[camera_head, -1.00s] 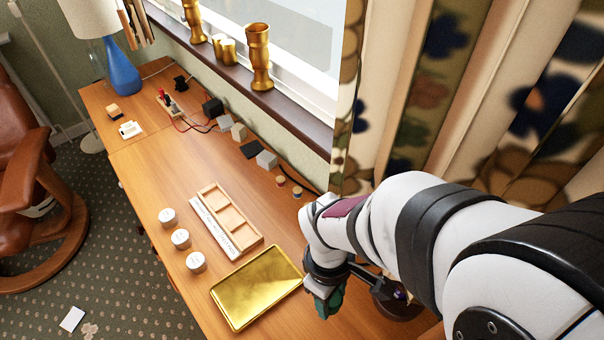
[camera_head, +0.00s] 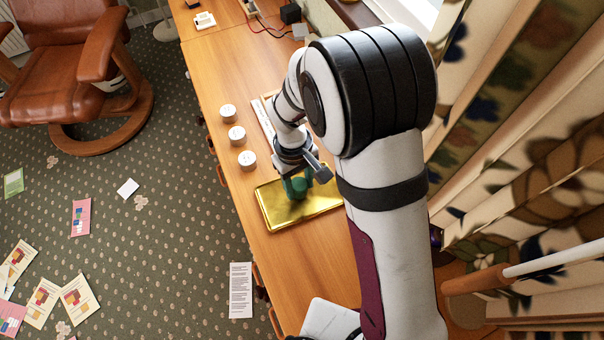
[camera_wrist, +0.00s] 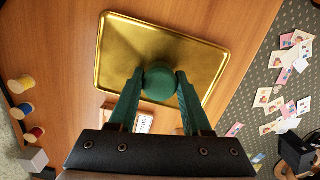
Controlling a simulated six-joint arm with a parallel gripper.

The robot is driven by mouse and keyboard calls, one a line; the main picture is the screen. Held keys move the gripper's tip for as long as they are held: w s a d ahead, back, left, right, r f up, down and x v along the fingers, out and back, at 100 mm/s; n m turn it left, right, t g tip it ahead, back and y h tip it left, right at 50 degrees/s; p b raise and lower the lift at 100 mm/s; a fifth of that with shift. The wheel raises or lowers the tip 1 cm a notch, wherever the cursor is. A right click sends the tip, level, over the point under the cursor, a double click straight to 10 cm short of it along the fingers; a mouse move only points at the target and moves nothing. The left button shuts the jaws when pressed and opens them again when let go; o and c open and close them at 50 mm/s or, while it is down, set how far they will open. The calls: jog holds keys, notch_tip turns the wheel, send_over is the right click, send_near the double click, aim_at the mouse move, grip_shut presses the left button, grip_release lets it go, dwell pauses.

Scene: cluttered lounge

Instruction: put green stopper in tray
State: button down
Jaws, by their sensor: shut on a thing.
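The green stopper (camera_wrist: 159,83) is a round, dark green piece held between the fingertips of my gripper (camera_wrist: 159,88) in the wrist view. In the head view my gripper (camera_head: 297,187) hangs over the gold tray (camera_head: 275,214), with the stopper partly hidden among the green fingers. The tray, a shallow rectangle with a raised rim, also shows in the wrist view (camera_wrist: 205,45). The stopper appears over the tray's inner area. I cannot tell whether it touches the tray's floor.
A wooden sorting box (camera_head: 266,117) is behind my arm, mostly hidden. Spools (camera_wrist: 24,110) and a grey block (camera_wrist: 33,159) show in the wrist view. Papers (camera_head: 240,290) lie near the desk edge.

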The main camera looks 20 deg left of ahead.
aim_at(296, 179)
jog(key=shift+f, duration=0.7)
jog(key=shift+f, duration=0.15)
jog(key=shift+c, duration=1.7)
grip_release()
notch_tip(296, 179, up, 12)
jog(key=a, duration=0.1)
jog(key=s+d+r+m+y, duration=0.1)
jog(key=d+r+m, duration=0.25)
jog(key=d, duration=0.25)
jog(key=s+d+r+m, duration=0.2)
jog(key=d+r+m, duration=0.15)
jog(key=d, duration=0.25)
jog(key=s+d+m+y, duration=0.2)
jog(key=s+d+m, duration=0.6)
jog(key=s, duration=0.3)
jog(key=shift+r+m+t, duration=0.3)
jog(key=shift+m, duration=0.5)
